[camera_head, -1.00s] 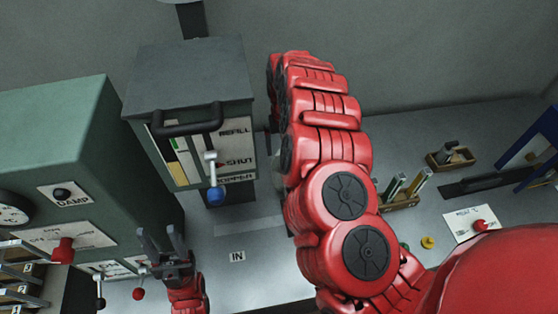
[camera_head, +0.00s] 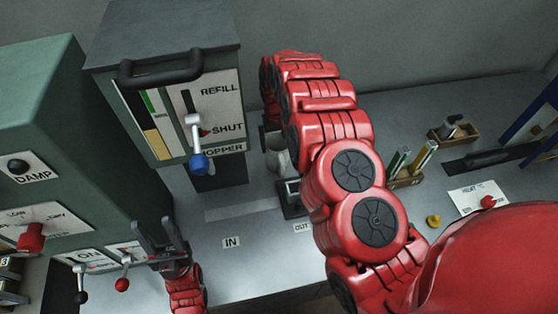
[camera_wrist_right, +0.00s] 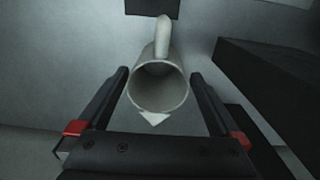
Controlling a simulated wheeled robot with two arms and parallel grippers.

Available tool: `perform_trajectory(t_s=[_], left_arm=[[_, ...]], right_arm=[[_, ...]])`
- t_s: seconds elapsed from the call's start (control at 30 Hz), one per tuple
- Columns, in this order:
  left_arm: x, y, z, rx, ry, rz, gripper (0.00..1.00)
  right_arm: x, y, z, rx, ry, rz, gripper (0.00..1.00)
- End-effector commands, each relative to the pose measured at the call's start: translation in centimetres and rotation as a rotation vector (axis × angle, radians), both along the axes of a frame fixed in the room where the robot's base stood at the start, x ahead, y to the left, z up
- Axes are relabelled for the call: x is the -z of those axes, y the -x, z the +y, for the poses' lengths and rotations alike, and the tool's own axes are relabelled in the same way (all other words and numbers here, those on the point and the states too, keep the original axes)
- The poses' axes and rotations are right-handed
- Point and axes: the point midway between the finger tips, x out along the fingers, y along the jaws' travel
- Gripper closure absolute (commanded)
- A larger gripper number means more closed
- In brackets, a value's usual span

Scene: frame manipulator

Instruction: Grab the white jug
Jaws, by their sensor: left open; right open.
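The white jug (camera_head: 278,158) stands on the grey bench beside the hopper box, partly hidden behind my red right arm in the head view. In the right wrist view the jug (camera_wrist_right: 158,88) shows its open mouth, with its handle pointing away and its spout towards the gripper's palm. My right gripper (camera_wrist_right: 160,74) is open, with one finger on each side of the jug and a visible gap on both sides. In the head view it is mostly hidden by the arm. My left gripper (camera_head: 154,225) is open and empty near the bench's front left.
The hopper box (camera_head: 165,90) with a blue-knobbed lever (camera_head: 198,160) stands left of the jug. A green machine (camera_head: 45,130) with levers is at far left. Wooden holders (camera_head: 405,180) and a card with a red knob (camera_head: 480,198) lie on the right.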

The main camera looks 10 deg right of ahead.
Motion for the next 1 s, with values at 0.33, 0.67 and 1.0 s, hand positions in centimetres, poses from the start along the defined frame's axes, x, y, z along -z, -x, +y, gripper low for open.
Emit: perform_trajectory(t_s=[0.33, 0.67, 1.0], left_arm=[[-2.7, 0.0, 0.0, 0.000, 0.000, 0.000, 0.50], [-3.4, 0.0, 0.0, 0.000, 0.000, 0.000, 0.50], [-3.3, 0.0, 0.0, 0.000, 0.000, 0.000, 0.50]], right_arm=[[2.6, -0.3, -0.3, -0.001, 0.002, 0.004, 0.00], [4.9, -0.4, -0.3, -0.001, 0.001, 0.000, 0.00], [5.1, -0.4, -0.3, -0.001, 0.001, 0.001, 0.13]])
